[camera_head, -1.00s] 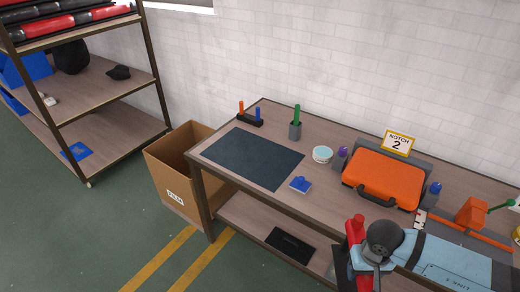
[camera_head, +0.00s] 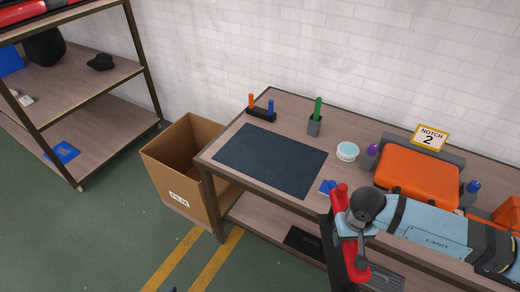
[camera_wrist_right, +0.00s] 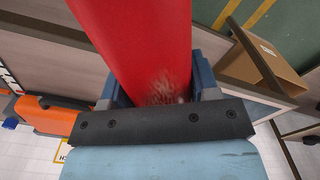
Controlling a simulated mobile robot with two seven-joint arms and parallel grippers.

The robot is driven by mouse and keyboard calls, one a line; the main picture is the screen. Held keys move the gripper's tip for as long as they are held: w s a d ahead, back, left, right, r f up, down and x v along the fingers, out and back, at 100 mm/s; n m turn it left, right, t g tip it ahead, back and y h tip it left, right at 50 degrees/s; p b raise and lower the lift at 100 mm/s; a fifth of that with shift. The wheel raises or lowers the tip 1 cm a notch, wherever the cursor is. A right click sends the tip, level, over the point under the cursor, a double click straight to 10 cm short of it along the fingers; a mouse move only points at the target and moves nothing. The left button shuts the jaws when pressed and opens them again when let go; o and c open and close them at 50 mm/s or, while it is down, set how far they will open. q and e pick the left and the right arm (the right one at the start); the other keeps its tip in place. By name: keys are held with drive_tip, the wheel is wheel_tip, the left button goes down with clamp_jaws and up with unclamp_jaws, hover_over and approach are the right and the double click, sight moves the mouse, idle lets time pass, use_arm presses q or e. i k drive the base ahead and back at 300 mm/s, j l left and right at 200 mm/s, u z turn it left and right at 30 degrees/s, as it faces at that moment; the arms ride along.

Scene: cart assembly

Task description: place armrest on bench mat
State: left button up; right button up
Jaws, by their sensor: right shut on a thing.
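The armrest is a long red bar (camera_head: 339,192) with a worn, scuffed patch, held off the bench's front edge. In the right wrist view the red armrest (camera_wrist_right: 135,40) runs between the blue fingers of my right gripper (camera_wrist_right: 157,85), which is shut on it. In the head view my right gripper (camera_head: 352,228) is partly hidden by its wrist and the armrest. The bench mat (camera_head: 270,160) is a flat dark rectangle on the left part of the bench top, bare, to the left of the armrest. My left gripper is not in view.
A cardboard box (camera_head: 185,170) stands left of the bench.

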sight(272, 157)
drive_tip(key=i+j, duration=0.3)
drive_tip(key=j, duration=0.15)
drive_tip(key=i+j, duration=0.35)
drive_tip(key=j, duration=0.15)
drive_tip(key=i+j, duration=0.3)
drive_tip(key=j, duration=0.15)
